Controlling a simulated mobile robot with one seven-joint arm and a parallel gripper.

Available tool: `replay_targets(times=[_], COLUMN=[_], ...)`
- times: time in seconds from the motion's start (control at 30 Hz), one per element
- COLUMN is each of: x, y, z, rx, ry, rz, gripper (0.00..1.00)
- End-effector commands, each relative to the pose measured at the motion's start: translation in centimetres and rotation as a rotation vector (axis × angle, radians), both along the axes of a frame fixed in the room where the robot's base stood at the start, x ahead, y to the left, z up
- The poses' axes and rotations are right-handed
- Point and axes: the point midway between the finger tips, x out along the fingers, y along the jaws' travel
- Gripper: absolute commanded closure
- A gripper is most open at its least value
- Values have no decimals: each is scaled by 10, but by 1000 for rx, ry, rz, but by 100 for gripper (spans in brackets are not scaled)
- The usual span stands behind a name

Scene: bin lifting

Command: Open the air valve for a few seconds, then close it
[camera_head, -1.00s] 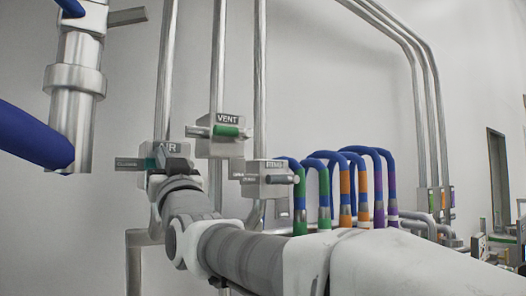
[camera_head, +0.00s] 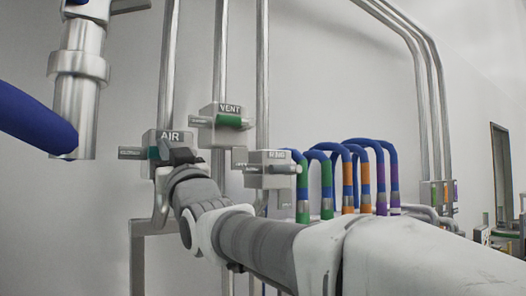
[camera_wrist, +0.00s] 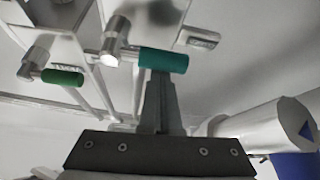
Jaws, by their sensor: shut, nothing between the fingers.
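The air valve is a grey box labelled AIR (camera_head: 170,136) on a vertical pipe in the head view. Its teal handle (camera_head: 153,153) shows just left of my gripper (camera_head: 170,150). In the wrist view the teal handle (camera_wrist: 164,61) lies crosswise at the tips of my gripper (camera_wrist: 160,80). The fingers are together with nothing between them. The tips overlap the handle's lower edge in the picture; I cannot tell whether they touch it. My gripper and wrist hide part of the valve in the head view.
The VENT valve (camera_head: 219,115) with a green handle stands to the right and higher. A third valve (camera_head: 272,168) is further right, beside several looped blue hoses (camera_head: 360,150). A large metal fitting with a blue hose (camera_head: 80,80) hangs at the upper left.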

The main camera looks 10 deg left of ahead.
Motion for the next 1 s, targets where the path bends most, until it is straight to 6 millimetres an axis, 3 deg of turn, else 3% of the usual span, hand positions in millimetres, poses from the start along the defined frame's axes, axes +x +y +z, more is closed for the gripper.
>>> replay_targets(times=[0.47, 1.0], x=[2, 7], y=[0, -5], z=[-12, -34], rx=[-107, -452], ry=[-82, -365], rz=[-3, -3], gripper=[100, 100])
